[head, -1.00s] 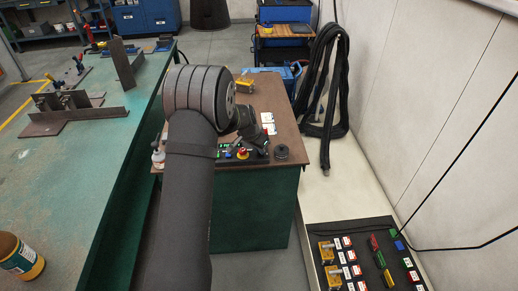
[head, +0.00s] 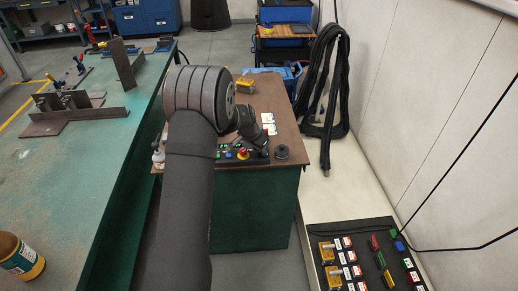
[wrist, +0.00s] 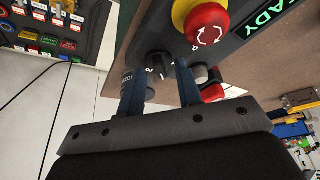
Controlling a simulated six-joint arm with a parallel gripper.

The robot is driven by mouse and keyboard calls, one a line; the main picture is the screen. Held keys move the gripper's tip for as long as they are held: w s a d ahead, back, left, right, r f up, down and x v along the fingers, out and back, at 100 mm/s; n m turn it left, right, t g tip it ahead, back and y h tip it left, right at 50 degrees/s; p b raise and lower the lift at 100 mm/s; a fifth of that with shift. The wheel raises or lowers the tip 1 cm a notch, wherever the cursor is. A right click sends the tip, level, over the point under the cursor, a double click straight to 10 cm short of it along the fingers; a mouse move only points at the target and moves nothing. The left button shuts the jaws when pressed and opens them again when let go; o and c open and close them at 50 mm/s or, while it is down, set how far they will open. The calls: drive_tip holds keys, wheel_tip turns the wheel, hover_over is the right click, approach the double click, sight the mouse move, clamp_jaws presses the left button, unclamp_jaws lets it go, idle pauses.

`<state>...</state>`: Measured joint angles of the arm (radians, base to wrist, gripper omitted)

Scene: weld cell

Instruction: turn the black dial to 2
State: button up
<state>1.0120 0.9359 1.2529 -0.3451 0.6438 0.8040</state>
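The black dial (wrist: 157,64) is on the control panel in the wrist view, with a pale mark on its face. Its numbers are too small or hidden to read for sure. My gripper (wrist: 163,78) has its two blue-grey fingers apart, one on each side of the dial, with gaps between them and it. Contact with the dial cannot be seen. In the head view, my wrist is over the control panel (head: 228,156) on the brown-topped cabinet; the dial and fingertips cannot be made out there.
A red and yellow emergency stop (wrist: 208,22) is close above the fingers in the wrist view, beside a green READY display (wrist: 262,22). Another red button (wrist: 212,92) is near the right finger. A dark round object (head: 282,151) stands right of the panel.

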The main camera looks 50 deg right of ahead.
drive_tip(key=v, duration=1.7)
drive_tip(key=shift+a+r, duration=0.15)
drive_tip(key=x, duration=1.7)
drive_tip(key=shift+f, duration=0.2)
